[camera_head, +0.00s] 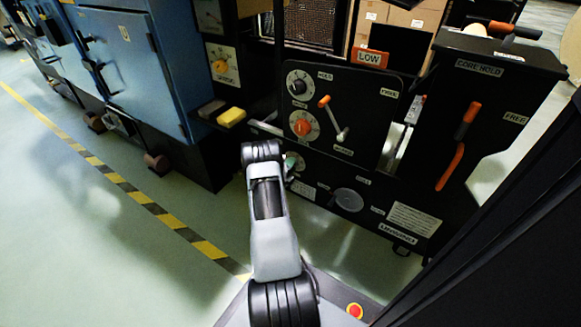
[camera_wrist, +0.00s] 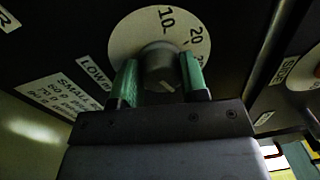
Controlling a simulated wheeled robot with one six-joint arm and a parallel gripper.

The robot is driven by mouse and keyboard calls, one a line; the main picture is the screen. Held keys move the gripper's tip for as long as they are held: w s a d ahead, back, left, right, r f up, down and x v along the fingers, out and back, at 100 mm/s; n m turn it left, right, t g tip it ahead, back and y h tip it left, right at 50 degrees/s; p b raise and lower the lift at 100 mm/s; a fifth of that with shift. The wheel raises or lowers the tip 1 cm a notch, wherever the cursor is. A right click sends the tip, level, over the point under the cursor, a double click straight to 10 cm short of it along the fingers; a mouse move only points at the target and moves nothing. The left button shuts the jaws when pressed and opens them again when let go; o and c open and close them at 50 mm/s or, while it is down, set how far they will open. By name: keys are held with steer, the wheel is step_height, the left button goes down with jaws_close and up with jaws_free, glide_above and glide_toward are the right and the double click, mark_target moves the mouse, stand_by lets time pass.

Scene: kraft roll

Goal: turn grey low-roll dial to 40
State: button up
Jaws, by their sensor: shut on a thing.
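The grey low-roll dial (camera_wrist: 160,66) is a dark grey knob on a round white scale plate, at the upper middle of the wrist view. The numbers 10, 20 and part of 30 show along the plate's upper and right side. A small pale mark shows on the knob's lower face; I cannot tell which number it stands for. My gripper (camera_wrist: 160,82) has its two green fingers on either side of the knob and is shut on it. In the head view, the plate (camera_head: 294,161) is partly hidden behind my arm, with my gripper (camera_head: 287,168) at it.
On the black panel above are a black dial (camera_head: 298,86), an orange dial (camera_head: 302,125) and an orange-tipped lever (camera_head: 333,116). A yellow block (camera_head: 231,117) juts out at left. Blue cabinets (camera_head: 125,60) stand further left. The green floor at left is clear.

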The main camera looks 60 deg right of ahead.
steer(key=o, duration=0.9)
steer(key=shift+r, duration=0.1)
steer(key=a+f+p, duration=0.1)
steer(key=a+p, duration=0.3)
steer(key=a, duration=0.9)
steer(key=shift+a, duration=0.35)
